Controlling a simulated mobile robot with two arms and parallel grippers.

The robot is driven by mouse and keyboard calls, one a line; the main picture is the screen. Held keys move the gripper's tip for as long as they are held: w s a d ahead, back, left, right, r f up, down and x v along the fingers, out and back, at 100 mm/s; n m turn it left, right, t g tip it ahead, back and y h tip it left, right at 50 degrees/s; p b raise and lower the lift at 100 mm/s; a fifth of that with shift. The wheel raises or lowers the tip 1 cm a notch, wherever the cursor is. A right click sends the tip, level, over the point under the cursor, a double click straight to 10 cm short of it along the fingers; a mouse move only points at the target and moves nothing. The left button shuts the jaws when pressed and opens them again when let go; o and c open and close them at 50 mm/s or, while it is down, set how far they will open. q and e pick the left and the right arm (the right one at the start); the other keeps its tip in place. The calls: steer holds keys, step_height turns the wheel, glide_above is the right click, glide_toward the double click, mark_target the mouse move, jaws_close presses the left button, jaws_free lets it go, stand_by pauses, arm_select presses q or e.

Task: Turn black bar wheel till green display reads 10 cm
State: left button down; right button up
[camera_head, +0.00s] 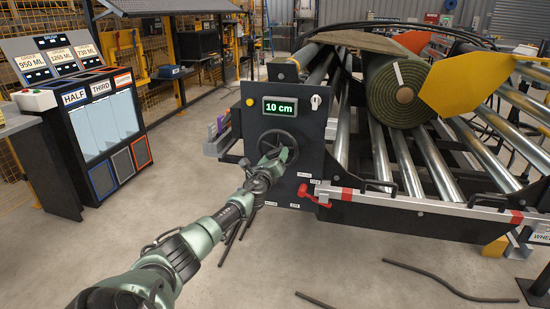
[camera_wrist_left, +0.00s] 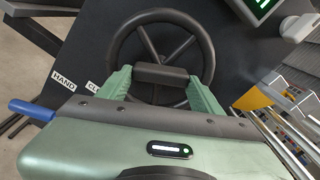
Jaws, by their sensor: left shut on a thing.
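The black bar wheel (camera_head: 291,139) is on the dark front panel of the roller machine. The green display (camera_head: 280,106) above it reads 10 cm. My left gripper (camera_head: 277,156) is at the wheel and hides part of its lower left. In the left wrist view the wheel (camera_wrist_left: 183,29) shows its rim, spokes and a black bar (camera_wrist_left: 160,74) across its middle. There my left gripper (camera_wrist_left: 160,82) has its green fingers on either side of the bar, shut on it. A corner of the display (camera_wrist_left: 262,4) shows at the top right. My right gripper is not in view.
A red-handled lever (camera_head: 314,195) sits to the right below the wheel. A turf roll (camera_head: 396,90) lies on the metal rollers behind, beside a yellow plate (camera_head: 460,88). A cabinet with several labels (camera_head: 100,125) stands at left. Dark hoses (camera_head: 440,283) lie on the floor.

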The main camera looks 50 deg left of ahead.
arm_select(q)
steer(key=shift+a+r, duration=0.1)
steer(key=shift+r, duration=0.1)
steer(key=c, duration=0.6)
jaws_free()
steer(key=o, duration=0.3)
steer(key=shift+f, duration=0.15)
